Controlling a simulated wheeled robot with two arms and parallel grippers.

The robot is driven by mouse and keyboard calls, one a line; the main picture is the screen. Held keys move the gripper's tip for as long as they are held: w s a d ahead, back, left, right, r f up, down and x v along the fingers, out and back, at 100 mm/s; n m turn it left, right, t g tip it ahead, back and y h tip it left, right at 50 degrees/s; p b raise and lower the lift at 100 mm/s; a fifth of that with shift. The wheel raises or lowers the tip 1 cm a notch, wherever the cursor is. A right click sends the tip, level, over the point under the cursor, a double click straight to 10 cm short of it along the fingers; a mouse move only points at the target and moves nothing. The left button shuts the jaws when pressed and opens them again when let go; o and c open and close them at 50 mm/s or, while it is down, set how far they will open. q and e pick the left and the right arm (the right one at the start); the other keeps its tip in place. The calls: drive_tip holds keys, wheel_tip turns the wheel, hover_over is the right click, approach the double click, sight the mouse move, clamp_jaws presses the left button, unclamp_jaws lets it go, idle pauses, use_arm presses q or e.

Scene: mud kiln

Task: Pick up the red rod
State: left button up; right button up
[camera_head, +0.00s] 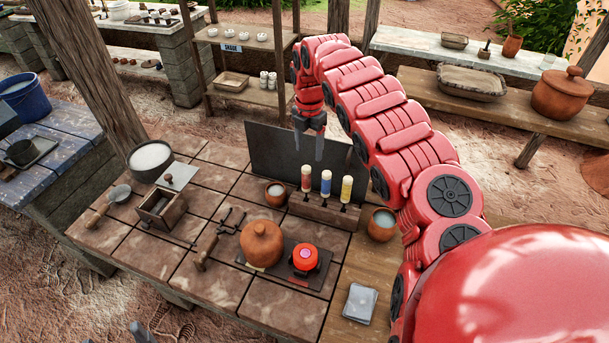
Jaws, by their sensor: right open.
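The red rod (306,178) stands upright at the left end of a small wooden rack (325,210) on the tiled table. A blue rod (326,183) and a yellow rod (346,189) stand to its right in the same rack. My right gripper (309,152) points down with its two fingers apart and nothing between them. It appears above or behind the red rod; the exact gap is hard to judge. Of my left arm, only grey tips (141,330) seem to show at the bottom edge, and most is cut off.
A dark upright panel (285,155) stands behind the rack. A small cup (276,194) is left of it and another cup (382,224) right. A wooden post (90,70) rises at left.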

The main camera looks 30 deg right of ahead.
drive_tip(key=b, duration=0.1)
hover_over(306, 182)
drive_tip(key=w, duration=0.1)
drive_tip(key=f, duration=0.4)
drive_tip(key=d+f, duration=0.1)
drive_tip(key=f, duration=0.2)
drive_tip(key=shift+f, duration=1.1)
drive_tip(key=shift+a+f+p, duration=0.1)
drive_tip(key=shift+f+p, duration=0.65)
drive_tip(key=shift+p, duration=0.25)
wheel_tip(306, 182, down, 3)
drive_tip(key=shift+p, duration=0.7)
drive_tip(key=shift+w+f, duration=0.15)
drive_tip(key=shift+f, duration=0.2)
drive_tip(key=shift+c, duration=0.2)
clamp_jaws()
